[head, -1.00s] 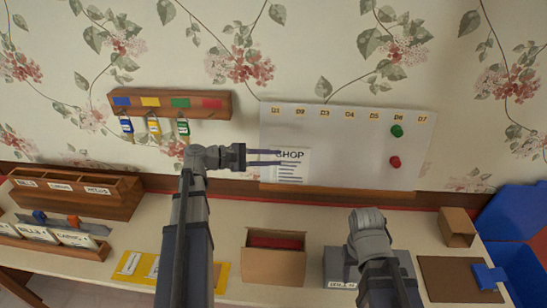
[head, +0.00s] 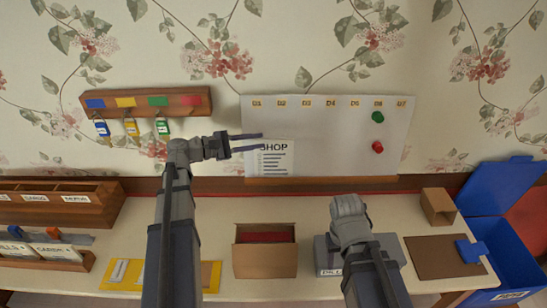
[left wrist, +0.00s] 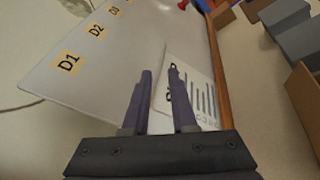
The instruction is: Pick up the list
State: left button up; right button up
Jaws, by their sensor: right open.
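The list, a white paper headed SHOP (head: 275,162), lies against the lower left of the whiteboard (head: 330,125). It also shows in the left wrist view (left wrist: 196,95), partly behind one finger. My left gripper (head: 260,142) is at the list's upper left corner, its two fingers apart and pointing right. In the left wrist view my left gripper (left wrist: 158,72) has a clear gap between its fingers, and the right finger overlaps the paper. Whether it touches the paper cannot be told. My right gripper (head: 348,208) is over the desk; its fingers are hard to make out.
A green magnet (head: 377,117) and a red magnet (head: 377,147) sit on the board's right part. A key rack (head: 145,101) hangs at left. An open cardboard box (head: 265,260) and a grey box (head: 325,262) stand on the desk below. A blue bin (head: 490,250) is at right.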

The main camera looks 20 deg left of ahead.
aim_at(273, 139)
pick_arm(q)
jog(key=x, duration=0.4)
jog(key=shift+w, duration=0.1)
jog(key=shift+a, duration=0.1)
jog(key=shift+c, duration=0.2)
grip_shut()
dwell(1.0)
